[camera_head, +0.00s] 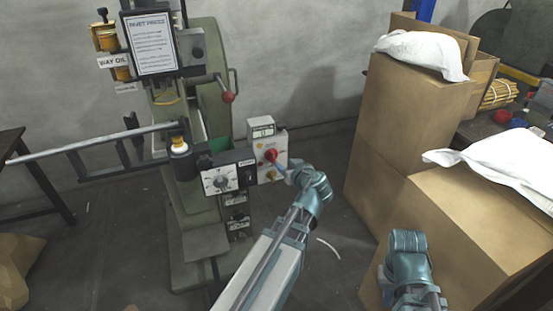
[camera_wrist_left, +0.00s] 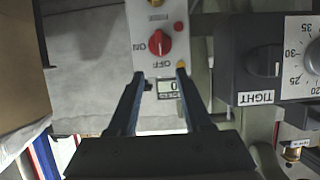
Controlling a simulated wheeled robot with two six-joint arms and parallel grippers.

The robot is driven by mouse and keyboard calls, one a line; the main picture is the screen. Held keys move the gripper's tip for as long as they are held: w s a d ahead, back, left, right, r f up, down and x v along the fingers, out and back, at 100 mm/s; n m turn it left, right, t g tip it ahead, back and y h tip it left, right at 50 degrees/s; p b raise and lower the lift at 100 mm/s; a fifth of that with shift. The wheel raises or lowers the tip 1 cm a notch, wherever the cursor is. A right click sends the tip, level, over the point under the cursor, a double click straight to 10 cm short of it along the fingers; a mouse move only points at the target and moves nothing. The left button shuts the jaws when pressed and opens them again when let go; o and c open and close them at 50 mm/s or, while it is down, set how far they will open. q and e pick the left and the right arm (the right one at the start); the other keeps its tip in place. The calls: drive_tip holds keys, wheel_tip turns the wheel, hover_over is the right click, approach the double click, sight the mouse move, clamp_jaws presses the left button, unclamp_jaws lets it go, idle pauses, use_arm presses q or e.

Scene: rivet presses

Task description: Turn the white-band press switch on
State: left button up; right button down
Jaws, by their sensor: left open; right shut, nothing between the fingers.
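The press (camera_head: 200,120) stands at the left, with a white-banded post (camera_head: 179,147). On the light grey control box at its right is the red rotary switch (camera_head: 271,155). In the left wrist view the switch (camera_wrist_left: 159,42) shows ON and OFF labels, and its grip lies roughly in line with OFF. My left gripper (camera_head: 282,168) is in front of the box. Its open fingers (camera_wrist_left: 160,75) are spread to either side below the switch, with the switch beyond their tips, apparently untouched. My right gripper (camera_head: 408,245) is shut and empty at lower right, away from the press.
A small display (camera_wrist_left: 171,87) lies between my left fingers in the wrist view. Cardboard boxes (camera_head: 405,120) stand at the right. A long bar (camera_head: 90,145) extends left from the press.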

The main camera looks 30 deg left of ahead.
sight(274, 155)
use_arm(q)
drive_tip(key=b+x, duration=0.4)
drive_tip(key=x, duration=0.7)
drive_tip(key=shift+f, duration=0.2)
drive_tip(key=shift+w+a+f, duration=0.2)
drive_tip(key=shift+w+a, duration=0.25)
drive_tip(key=shift+a, duration=0.1)
clamp_jaws()
